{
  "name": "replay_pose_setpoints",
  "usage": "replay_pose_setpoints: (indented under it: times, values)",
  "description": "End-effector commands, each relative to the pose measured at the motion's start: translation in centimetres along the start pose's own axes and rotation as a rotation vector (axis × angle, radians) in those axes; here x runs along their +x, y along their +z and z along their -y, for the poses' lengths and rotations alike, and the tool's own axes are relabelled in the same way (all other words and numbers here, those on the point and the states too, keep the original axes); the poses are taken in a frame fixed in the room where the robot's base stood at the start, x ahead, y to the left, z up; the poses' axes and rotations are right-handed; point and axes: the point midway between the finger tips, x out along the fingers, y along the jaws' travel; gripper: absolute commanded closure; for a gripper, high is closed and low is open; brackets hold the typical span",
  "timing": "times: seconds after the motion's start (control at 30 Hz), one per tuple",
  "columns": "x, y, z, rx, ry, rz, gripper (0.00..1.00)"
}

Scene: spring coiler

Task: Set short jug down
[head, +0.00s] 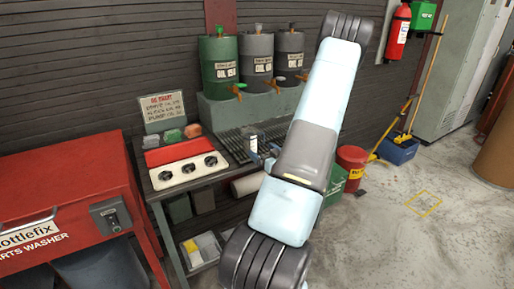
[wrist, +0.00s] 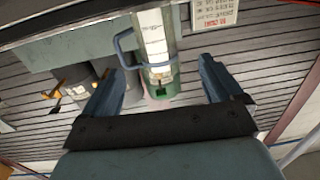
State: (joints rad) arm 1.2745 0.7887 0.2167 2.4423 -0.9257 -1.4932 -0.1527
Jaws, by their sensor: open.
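A clear jug (wrist: 152,32) with a pale measuring scale and a blue handle shows just beyond my fingertips in the wrist view. Its handle is on the left, close to the left finger. My gripper (wrist: 160,70) is open, with a finger on either side of the space in front of the jug and a gap to the right finger. In the head view the jug (head: 253,143) looks small and upright at the bench's slatted tray (head: 228,140). My arm hides part of that area, and the jug's underside is not clear.
Green (head: 219,62) and grey (head: 257,60) oil drums with taps stand on a ledge behind the tray. A red panel with round dials (head: 186,161) and an oil chart (head: 162,110) are to the left. A red parts washer (head: 60,190) adjoins the bench. Floor at right is mostly clear.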

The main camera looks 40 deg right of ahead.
Motion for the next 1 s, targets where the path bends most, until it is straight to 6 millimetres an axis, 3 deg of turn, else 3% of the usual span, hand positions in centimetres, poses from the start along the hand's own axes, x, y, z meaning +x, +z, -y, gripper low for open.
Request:
replay_pose_setpoints:
  times: [0.1, 0.3, 0.47, 1.0]
  values:
    - [-1.1, 0.0, 0.0, -0.001, 0.0, 0.0, 0.07]
    - [-1.7, 0.2, -0.2, 0.001, -0.003, 0.0, 0.24]
    - [-1.3, 0.5, -0.5, 0.001, -0.012, -0.002, 0.24]
    - [6.5, 0.5, -0.4, -0.002, -0.015, -0.002, 0.24]
